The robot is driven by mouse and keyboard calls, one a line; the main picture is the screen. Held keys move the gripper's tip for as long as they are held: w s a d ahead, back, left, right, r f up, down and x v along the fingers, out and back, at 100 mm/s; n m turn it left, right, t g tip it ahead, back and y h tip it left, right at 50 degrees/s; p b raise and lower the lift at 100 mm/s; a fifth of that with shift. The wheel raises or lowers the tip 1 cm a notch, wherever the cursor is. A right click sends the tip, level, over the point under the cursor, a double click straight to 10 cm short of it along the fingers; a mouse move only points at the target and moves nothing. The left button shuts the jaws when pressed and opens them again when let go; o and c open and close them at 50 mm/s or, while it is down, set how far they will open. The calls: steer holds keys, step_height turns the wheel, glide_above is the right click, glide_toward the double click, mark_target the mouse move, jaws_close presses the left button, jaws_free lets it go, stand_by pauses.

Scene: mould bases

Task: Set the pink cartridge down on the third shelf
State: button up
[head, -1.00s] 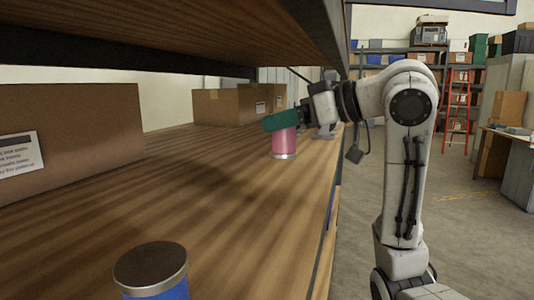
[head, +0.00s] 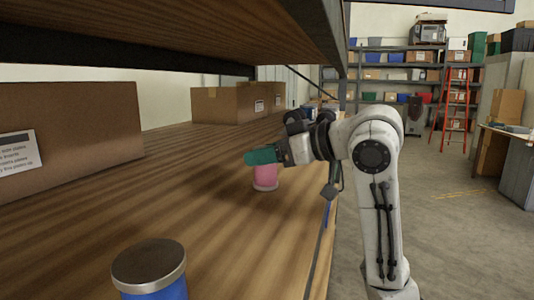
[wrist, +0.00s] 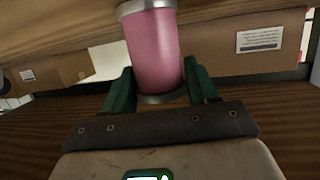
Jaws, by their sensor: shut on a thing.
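The pink cartridge (head: 265,174), a cylinder with pale metal rims, is upright over the wooden shelf (head: 225,222), toward its right-hand edge. In the wrist view the cartridge (wrist: 153,52) stands between two green fingers. My gripper (head: 262,156) comes from the right and is shut on the cartridge; its fingers (wrist: 160,82) flank it on both sides. The green fingers hide the cartridge's upper part in the head view. The lower rim is very close to the boards; I cannot tell whether it touches.
A blue canister (head: 150,270) with a metal lid stands at the near front of the shelf. A large cardboard box (head: 75,125) is at left, and more boxes (head: 230,104) stand farther back. Another shelf (head: 190,35) hangs overhead. Boards around the cartridge are clear.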

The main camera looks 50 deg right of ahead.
steer(key=o, duration=1.1)
steer(key=shift+f, duration=0.1)
steer(key=shift+o, duration=0.2)
steer(key=shift+s+r, duration=0.1)
steer(key=shift+r, duration=0.1)
steer(key=v, duration=1.1)
steer(key=shift+s, duration=0.35)
steer(key=shift+d+r, duration=0.1)
